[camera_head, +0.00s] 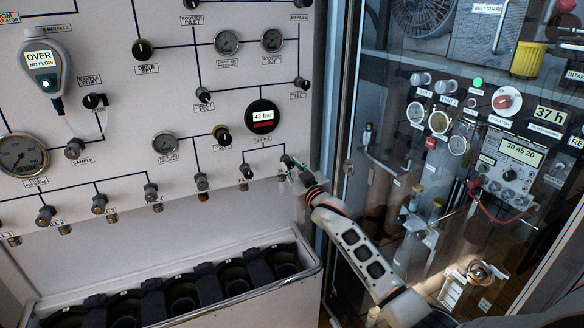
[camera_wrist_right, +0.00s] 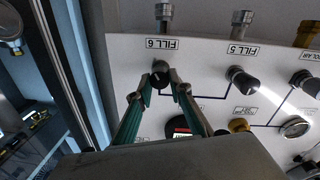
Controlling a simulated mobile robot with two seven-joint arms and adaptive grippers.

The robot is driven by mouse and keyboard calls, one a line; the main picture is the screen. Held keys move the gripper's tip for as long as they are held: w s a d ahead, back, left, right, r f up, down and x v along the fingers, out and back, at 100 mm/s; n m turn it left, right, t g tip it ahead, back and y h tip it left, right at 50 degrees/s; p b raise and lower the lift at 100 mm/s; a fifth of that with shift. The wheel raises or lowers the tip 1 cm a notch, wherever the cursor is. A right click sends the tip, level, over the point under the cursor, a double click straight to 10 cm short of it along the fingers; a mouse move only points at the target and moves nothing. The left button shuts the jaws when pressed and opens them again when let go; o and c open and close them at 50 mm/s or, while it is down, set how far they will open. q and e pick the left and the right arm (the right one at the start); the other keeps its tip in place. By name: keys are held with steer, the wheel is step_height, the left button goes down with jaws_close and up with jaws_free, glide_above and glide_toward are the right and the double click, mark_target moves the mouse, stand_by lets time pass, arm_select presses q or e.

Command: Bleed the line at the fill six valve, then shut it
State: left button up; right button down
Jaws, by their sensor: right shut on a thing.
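The fill six valve is a dark round knob (camera_wrist_right: 160,72) on the white panel, by an upside-down FILL 6 label (camera_wrist_right: 163,43) in the right wrist view. My right gripper (camera_wrist_right: 162,86) has its two green-backed fingers on either side of this knob and is shut on it. In the head view my right gripper (camera_head: 293,170) is at the right end of the panel's bottom valve row and mostly hides the knob. The round display (camera_head: 263,117) above reads 42 bar. My left gripper is not in view.
The fill five knob (camera_head: 246,172) is just left of my right gripper. A rack of dark wells (camera_head: 182,298) is below the panel. A handheld reader (camera_head: 45,66) shows OVER, NO FLOW. A glass-fronted cabinet (camera_head: 470,130) stands to the right, close to my right arm.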

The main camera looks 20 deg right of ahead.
steer(key=shift+n, duration=0.7)
steer(key=c, duration=1.8)
jaws_free()
steer(key=shift+c, duration=0.2)
steer(key=s, duration=1.2)
steer(key=shift+f, duration=0.1)
